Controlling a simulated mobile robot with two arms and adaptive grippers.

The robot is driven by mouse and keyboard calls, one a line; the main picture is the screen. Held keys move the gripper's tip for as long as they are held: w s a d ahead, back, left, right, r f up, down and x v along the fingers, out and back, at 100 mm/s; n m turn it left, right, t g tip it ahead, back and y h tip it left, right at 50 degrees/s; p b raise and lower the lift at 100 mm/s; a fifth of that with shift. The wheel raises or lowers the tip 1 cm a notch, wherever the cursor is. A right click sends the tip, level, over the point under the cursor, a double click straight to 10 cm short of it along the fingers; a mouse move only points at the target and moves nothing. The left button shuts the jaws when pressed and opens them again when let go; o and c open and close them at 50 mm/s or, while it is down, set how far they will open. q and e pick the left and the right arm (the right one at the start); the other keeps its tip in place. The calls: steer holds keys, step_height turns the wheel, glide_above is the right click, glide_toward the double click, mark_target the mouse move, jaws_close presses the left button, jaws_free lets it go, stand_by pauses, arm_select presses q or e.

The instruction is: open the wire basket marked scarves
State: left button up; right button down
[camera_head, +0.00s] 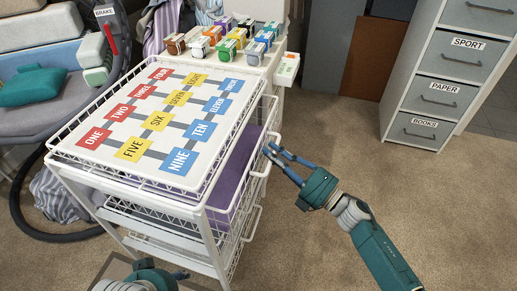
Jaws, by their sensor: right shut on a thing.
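A white wire-basket unit (203,222) stands at the centre, with several baskets stacked under its top. Something purple (240,168) lies in the upper basket. White handles stick out on the unit's right side. My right gripper (268,150) is shut on the upper basket's white handle (267,165). I see no scarves mark; the basket fronts are turned away from view. My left gripper (180,275) shows only in part at the bottom edge, low in front of the unit, and its jaws are unclear.
The unit's top (110,165) bears coloured number labels. Several small boxes (222,40) stand behind it. A grey drawer cabinet (428,95) marked SPORT, PAPER and BOOKS is at the right. Striped cloth (62,200) and a black hose (22,215) lie at the left. Carpet to the right is clear.

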arm_select(q)
steer(key=w+d+r+t+b, duration=0.1)
steer(key=w+d+r+t, duration=0.1)
steer(key=w, duration=0.6)
steer(key=shift+d+r+t+h, duration=0.2)
steer(key=shift+r+t+h, duration=0.3)
steer(key=shift+t, duration=0.4)
arm_select(e)
steer(key=s+d, duration=0.3)
steer(key=d, duration=0.8)
steer(key=s+d, duration=0.4)
steer(key=d, duration=0.7)
steer(key=shift+s+d+f, duration=0.15)
steer(key=shift+s+d, duration=0.15)
arm_select(q)
steer(key=shift+r, duration=0.1)
arm_select(e)
steer(key=c, duration=1.7)
jaws_free()
steer(key=v, duration=1.2)
